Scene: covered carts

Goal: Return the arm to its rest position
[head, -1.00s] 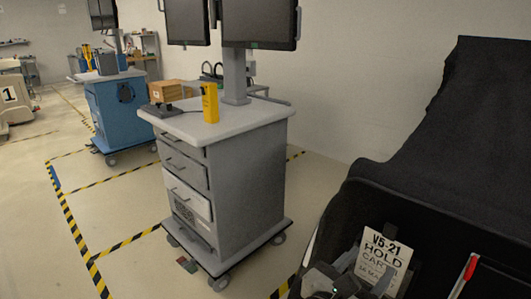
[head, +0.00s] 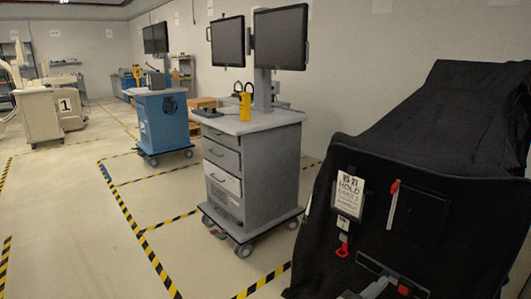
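My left gripper (head: 366,291) shows only at the bottom edge of the head view, right of centre, in front of the black-covered cart (head: 330,215). Its two fingertips stand apart with nothing seen between them. The rest of that arm is below the frame. My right gripper is not in view. A white tag reading "HOLD" (head: 350,190) hangs on the cover's front, above the gripper and apart from it. Beside it are a red-topped pale strip (head: 392,205) and a red hook-like piece (head: 343,250).
A grey drawer cart (head: 255,170) with two monitors and a yellow object (head: 245,107) stands at centre. A blue cart (head: 163,125) and a beige unit marked 1 (head: 66,108) are farther back. Striped tape marks the open floor at left.

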